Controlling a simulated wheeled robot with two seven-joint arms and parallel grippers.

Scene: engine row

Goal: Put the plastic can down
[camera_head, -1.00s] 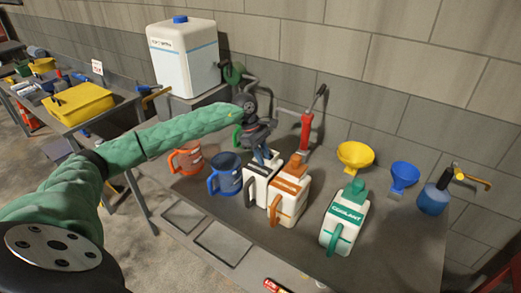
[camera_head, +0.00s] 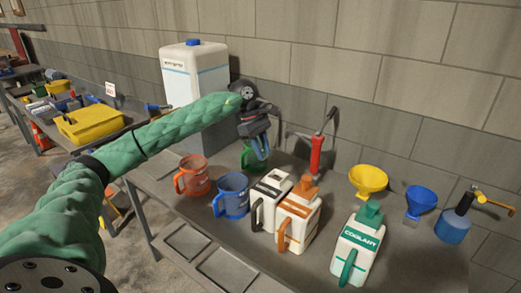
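Three white plastic cans stand upright on the dark workbench (camera_head: 395,248). One has a black handle (camera_head: 269,199), one is orange-trimmed (camera_head: 298,218), and one is a green-trimmed coolant can (camera_head: 357,246). The black-handled can stands close beside the orange-trimmed one. My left gripper (camera_head: 260,150) is above and behind the black-handled can, pointing down, with bluish fingers. They look parted, with no can between them. A gap shows between the fingertips and that can. My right gripper is not in view.
An orange jug (camera_head: 194,177), a blue jug (camera_head: 231,196) and a partly hidden green jug (camera_head: 248,158) stand left of the cans. Behind are a red-handled tool (camera_head: 316,155), a yellow funnel (camera_head: 368,180) and a blue funnel (camera_head: 420,202). A large white container (camera_head: 195,75) stands back left.

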